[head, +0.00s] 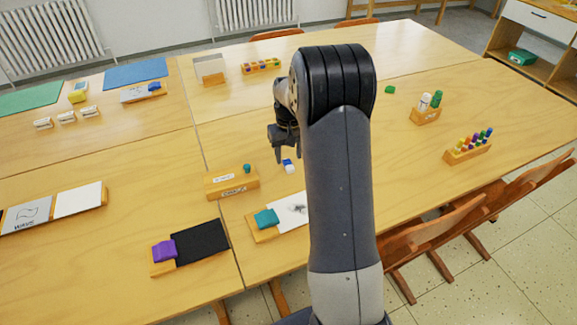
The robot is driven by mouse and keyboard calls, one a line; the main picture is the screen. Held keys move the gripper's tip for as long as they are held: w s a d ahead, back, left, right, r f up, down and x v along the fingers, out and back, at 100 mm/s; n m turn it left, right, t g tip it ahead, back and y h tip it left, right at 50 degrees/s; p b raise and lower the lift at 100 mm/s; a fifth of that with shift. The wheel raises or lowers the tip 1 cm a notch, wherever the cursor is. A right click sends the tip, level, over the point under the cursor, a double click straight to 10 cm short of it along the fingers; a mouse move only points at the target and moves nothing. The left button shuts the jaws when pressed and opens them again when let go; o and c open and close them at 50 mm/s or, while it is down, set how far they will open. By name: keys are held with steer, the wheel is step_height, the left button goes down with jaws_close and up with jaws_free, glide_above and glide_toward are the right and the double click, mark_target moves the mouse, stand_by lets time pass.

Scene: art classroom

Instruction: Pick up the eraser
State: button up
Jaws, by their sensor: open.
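A small white block with a blue part, which looks like the eraser (289,167), lies on the wooden table near the middle. My gripper (282,148) hangs above the table, a little up and left of the eraser in the picture. It is open and I see nothing between its fingers. My arm stands just right of the eraser and hides the table behind it.
A wooden holder (231,187) with a teal peg stands left of the eraser. A board with a teal cloth (266,218) and drawing paper lies in front. A marker rack (467,153) and a bottle holder (425,117) stand right. Chairs (470,205) line the right edge.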

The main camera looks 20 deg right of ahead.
mark_target(288, 163)
step_height(288, 163, down, 3)
steer(key=shift+a+f, duration=0.1)
jaws_close()
stand_by(0.5)
step_height(288, 163, up, 10)
steer(key=shift+p, duration=0.3)
steer(key=c, duration=0.6)
jaws_free()
steer(key=c, duration=0.4)
